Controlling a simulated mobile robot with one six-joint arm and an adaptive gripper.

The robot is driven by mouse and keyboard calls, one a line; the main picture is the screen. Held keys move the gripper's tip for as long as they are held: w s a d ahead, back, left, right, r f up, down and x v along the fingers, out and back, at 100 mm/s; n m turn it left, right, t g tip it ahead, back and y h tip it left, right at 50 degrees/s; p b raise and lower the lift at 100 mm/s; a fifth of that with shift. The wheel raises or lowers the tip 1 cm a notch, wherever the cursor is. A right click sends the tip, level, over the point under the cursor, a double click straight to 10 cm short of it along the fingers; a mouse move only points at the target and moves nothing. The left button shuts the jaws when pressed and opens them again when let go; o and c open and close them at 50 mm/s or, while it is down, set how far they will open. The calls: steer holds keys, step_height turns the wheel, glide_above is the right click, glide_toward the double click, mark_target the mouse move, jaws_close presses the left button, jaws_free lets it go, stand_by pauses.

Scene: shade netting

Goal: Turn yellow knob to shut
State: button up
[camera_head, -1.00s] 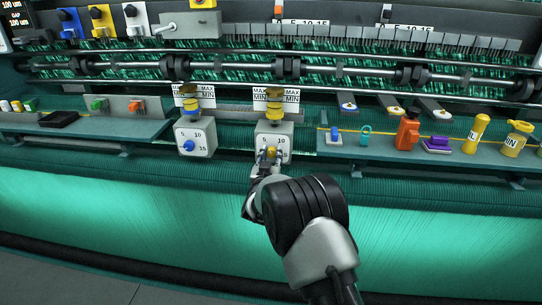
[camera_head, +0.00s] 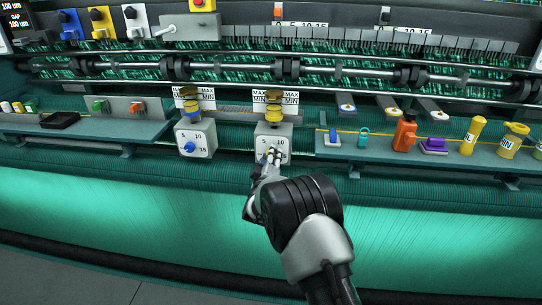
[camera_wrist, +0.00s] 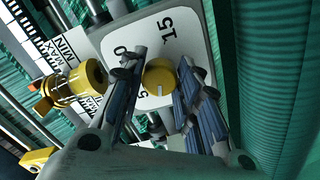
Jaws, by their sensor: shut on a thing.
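The knob's exact pointer setting cannot be told.
A similar box with a blue knob (camera_head: 189,147) stands to the left. A yellow-banded fitting (camera_head: 274,111) with MIN/MAX labels is above my box. The right shelf holds an orange bottle (camera_head: 404,134) and several other items. The left shelf holds a black tray (camera_head: 60,120).

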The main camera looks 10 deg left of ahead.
steer(key=n+p, duration=0.2)
steer(key=n, duration=0.7)
steer(key=shift+r, duration=0.15)
steer(key=shift+n, duration=0.4)
steer(key=o, duration=1.1)
steer(key=s, duration=1.2)
steer(key=shift+a, duration=0.15)
